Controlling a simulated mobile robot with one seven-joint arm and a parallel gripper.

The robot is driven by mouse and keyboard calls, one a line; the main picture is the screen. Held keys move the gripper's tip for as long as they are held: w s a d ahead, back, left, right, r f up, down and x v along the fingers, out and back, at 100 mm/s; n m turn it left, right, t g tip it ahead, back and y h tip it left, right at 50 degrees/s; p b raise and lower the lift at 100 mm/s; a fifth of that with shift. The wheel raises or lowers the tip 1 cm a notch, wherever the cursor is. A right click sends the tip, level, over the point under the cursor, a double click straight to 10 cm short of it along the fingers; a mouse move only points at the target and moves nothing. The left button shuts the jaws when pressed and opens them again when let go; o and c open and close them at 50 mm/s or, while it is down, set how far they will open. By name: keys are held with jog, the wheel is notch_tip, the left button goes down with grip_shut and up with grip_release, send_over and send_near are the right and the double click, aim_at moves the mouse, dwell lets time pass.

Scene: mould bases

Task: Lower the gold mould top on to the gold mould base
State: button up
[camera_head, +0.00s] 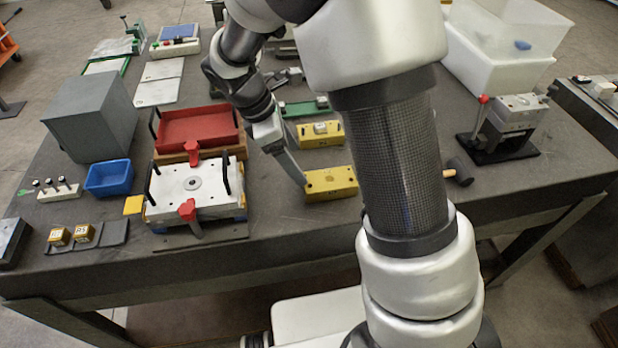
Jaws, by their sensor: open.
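Two gold blocks lie on the grey bench near its middle. The nearer gold block (331,184) has dark holes in its upper face. The farther gold block (334,140) has a small silver part on top. They lie apart, and I cannot tell surely which is the mould top and which the base. My gripper (301,183) reaches down from the upper left, with its long grey finger at the left end of the nearer block. It is open; whether it touches the block is not clear. My arm's large links cover the bench to the right of both blocks.
A white plate mould with black handles and red clamps (165,198) stands at left, with a red tray (198,127) behind it. A blue bin (109,178) and grey box (91,116) are farther left. A small press (513,125) and mallet (460,170) are at right.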

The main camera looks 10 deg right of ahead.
aim_at(311, 181)
jog(key=x, duration=1)
jog(key=shift+f, duration=0.3)
jog(key=shift+c, duration=0.6)
jog(key=c, duration=1.7)
jog(key=shift+r, duration=0.15)
jog(key=shift+c, duration=0.2)
jog(key=shift+r, duration=0.15)
jog(key=shift+d+r+p, duration=0.1)
jog(key=shift+r+p, duration=0.95)
jog(key=shift+r, duration=0.25)
